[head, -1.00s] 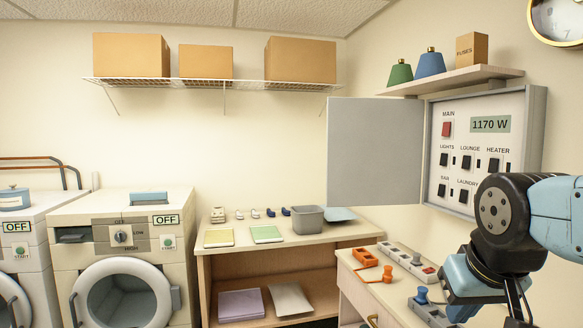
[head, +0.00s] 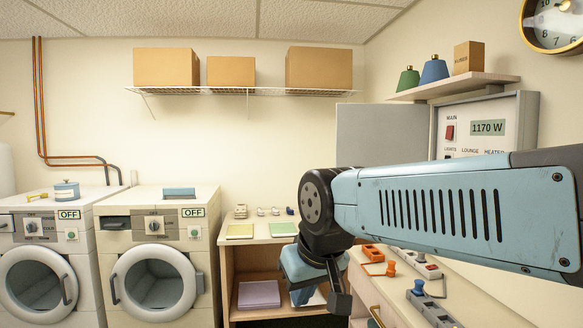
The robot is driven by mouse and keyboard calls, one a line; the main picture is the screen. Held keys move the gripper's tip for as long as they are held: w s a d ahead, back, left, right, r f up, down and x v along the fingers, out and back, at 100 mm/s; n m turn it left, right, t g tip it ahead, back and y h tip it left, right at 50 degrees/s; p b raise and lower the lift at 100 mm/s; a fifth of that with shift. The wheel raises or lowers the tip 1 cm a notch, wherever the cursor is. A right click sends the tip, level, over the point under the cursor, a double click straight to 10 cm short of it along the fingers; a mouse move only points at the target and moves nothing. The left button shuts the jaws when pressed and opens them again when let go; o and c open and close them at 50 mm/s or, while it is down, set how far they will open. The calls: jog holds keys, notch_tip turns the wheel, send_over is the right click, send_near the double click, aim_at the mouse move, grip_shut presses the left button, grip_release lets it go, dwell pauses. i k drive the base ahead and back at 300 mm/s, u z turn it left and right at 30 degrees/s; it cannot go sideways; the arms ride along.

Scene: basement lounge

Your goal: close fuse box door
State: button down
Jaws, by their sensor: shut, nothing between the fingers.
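The fuse box (head: 505,112) is on the right wall with its grey door (head: 375,131) swung open to the left. The panel shows a red MAIN switch and a display reading 1170 W; my blue arm hides its lower part and the lower part of the door. My gripper (head: 338,300) hangs below the black wrist joint, pointing down in front of the low shelf unit, left of and below the door. Its dark fingers are shut and empty. It appears apart from the door.
A wooden shelf (head: 455,86) with two weights and a fuses box sits above the fuse box. The bench (head: 470,300) below holds power strips and plugs. A low shelf unit (head: 262,241) and two washers (head: 160,260) stand left. The wall left of the door is clear.

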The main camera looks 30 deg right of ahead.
aim_at(368, 135)
jog(key=u, duration=1.2)
jog(key=i, duration=2.25)
jog(key=z, duration=2.75)
jog(key=i, duration=0.25)
jog(key=z, duration=0.5)
